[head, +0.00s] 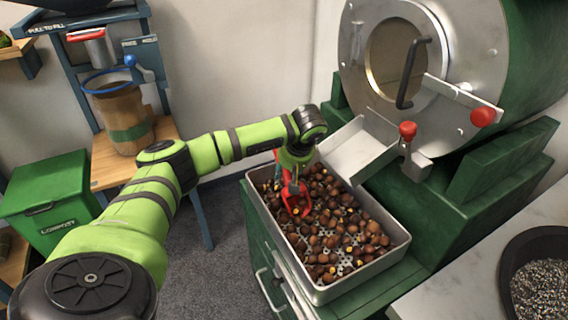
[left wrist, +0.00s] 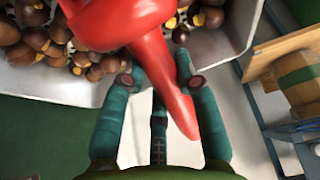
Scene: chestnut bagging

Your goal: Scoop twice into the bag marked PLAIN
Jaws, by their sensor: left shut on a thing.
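My left gripper (head: 284,174) is shut on a red scoop (head: 297,198) at the tray's back left part. The teal fingers grip the scoop's handle in the left wrist view (left wrist: 180,92). The scoop's bowl is low at the chestnuts (head: 330,222); whether it holds any I cannot tell. The chestnuts, brown with some yellow showing, fill the metal tray (head: 378,270). A brown paper bag (head: 122,118) with a green band stands upright on a wooden shelf under a blue ring (head: 106,82). No word PLAIN is readable on it. My right gripper is out of view.
A green and steel roaster drum (head: 455,60) with a chute (head: 352,150) stands behind the tray. Its red-knobbed levers (head: 408,130) stick out nearby. A green box (head: 48,195) is at left. A black bowl (head: 545,245) is at right. Open floor lies between shelf and tray.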

